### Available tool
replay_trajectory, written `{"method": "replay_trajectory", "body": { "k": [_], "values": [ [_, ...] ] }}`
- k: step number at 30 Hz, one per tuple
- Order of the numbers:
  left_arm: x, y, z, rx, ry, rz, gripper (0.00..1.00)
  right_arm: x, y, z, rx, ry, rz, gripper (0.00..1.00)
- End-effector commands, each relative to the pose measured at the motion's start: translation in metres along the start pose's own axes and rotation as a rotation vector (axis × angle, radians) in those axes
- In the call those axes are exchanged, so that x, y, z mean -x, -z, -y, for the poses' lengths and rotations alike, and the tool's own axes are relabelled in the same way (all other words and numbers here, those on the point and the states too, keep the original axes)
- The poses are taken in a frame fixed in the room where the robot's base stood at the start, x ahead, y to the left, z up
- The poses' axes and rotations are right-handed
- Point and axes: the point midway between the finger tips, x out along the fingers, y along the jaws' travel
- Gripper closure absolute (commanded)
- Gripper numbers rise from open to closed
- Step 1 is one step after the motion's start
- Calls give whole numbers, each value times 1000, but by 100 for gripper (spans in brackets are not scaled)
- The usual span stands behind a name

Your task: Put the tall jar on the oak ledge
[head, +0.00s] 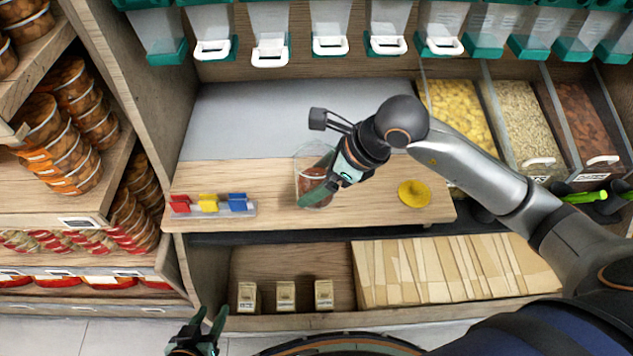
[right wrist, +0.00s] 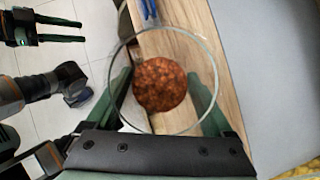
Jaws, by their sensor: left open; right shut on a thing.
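The tall jar (head: 311,162) is clear glass with reddish-brown contents and an open top. It is upright or nearly so, over the oak ledge (head: 270,205); I cannot tell whether its base touches the wood. My right gripper (head: 322,190) is shut on the jar, with a finger on either side. In the right wrist view I look down through the jar's round rim onto the brown contents (right wrist: 160,84), with the oak surface (right wrist: 190,28) beside it. My left gripper (head: 198,332) is open and empty, low at the front, away from the ledge.
A yellow round lid (head: 414,193) lies on the ledge at right. A clear holder with red, yellow and blue clips (head: 209,203) stands at left. Dispensers (head: 330,30) hang above; food bins (head: 460,110) are at right. Small boxes (head: 285,296) stand below.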

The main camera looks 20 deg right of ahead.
Motion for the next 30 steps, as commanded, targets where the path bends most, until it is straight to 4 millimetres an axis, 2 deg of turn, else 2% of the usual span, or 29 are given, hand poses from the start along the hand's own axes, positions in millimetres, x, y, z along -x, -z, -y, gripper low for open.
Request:
{"method": "replay_trajectory", "body": {
  "k": [1,6,10,17,22,30],
  "values": [
    [-1,0,0,0,0,0,55,-9,0,10,-5,-1,2,98],
    [-3,-1,-1,-1,-4,-2,55,-41,8,32,-3,-1,2,98],
    [-4,-1,-2,-2,-5,-2,55,-54,10,42,-1,0,4,98],
    [-5,-2,-2,-1,-6,1,55,-67,13,50,0,1,4,98],
    [-6,-3,-3,-2,-8,2,55,-87,28,49,-1,-1,3,98],
    [-6,-2,-3,-3,-10,-1,55,-89,29,50,2,2,4,98]
  ]
}}
